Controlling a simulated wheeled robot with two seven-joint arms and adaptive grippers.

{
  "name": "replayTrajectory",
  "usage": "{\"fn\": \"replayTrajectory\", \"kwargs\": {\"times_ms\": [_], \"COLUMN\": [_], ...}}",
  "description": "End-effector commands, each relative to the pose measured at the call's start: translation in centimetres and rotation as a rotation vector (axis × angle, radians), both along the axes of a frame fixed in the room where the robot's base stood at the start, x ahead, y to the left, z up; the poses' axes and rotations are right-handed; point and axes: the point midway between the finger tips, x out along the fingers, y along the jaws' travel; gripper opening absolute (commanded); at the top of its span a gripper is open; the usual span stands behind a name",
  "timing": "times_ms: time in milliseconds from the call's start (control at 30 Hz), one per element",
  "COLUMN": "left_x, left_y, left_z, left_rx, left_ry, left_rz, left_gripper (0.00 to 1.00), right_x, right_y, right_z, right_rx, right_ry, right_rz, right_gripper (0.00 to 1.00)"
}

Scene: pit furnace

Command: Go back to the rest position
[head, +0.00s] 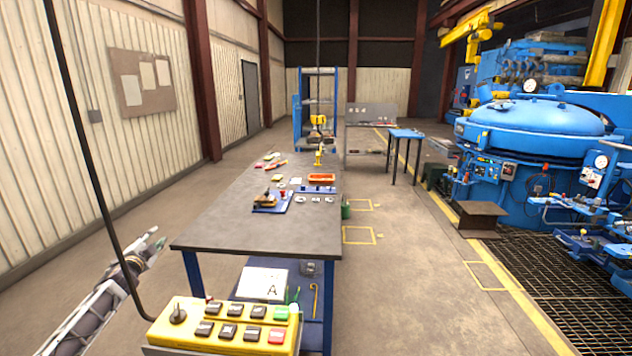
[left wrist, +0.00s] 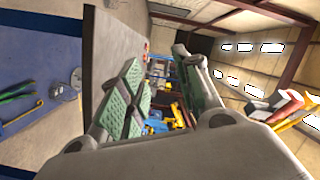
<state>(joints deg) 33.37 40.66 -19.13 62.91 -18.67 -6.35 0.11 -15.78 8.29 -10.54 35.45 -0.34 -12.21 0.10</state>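My left gripper (head: 156,238) is at the lower left in the head view, out over the floor to the left of the workbench (head: 215,225). It touches nothing that I can see. In the left wrist view its two fingers (left wrist: 160,90) stand apart with green ribbed pads. The gap between them is empty, with only distant things showing through. My right arm and right gripper are not in either view.
A yellow control pendant (head: 222,328) with a black cable is close in front at the bottom. Small parts and an orange tray (head: 321,178) lie on the bench. A blue furnace (head: 535,120) stands at the right.

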Motion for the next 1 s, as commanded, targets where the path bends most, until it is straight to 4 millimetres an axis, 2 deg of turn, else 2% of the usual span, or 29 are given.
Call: {"fn": "replayTrajectory", "kwargs": {"times_ms": [33,100,267,467,767,1000], "left_x": [-0.4,-1.0,-2.9,-6.2,-12.6,-18.9], "left_y": [0.4,1.0,1.9,2.1,0.6,-1.5], "left_z": [-2.5,-5.6,-12.7,-21.4,-33.7,-42.5], "left_rx": [-0.034,-0.081,-0.182,-0.292,-0.434,-0.521], "left_ry": [0.031,0.072,0.161,0.271,0.421,0.536], "left_rz": [0.022,0.051,0.114,0.183,0.267,0.323], "left_gripper": [0.33,0.33,0.33,0.33,0.33,0.33], "right_x": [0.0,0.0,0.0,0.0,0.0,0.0], "right_y": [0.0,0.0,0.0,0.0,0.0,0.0], "right_z": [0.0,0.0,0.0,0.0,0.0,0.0], "right_rx": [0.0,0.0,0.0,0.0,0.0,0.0], "right_ry": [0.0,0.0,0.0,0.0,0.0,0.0], "right_rz": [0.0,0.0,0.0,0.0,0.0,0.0], "right_gripper": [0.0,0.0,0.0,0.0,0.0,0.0]}}
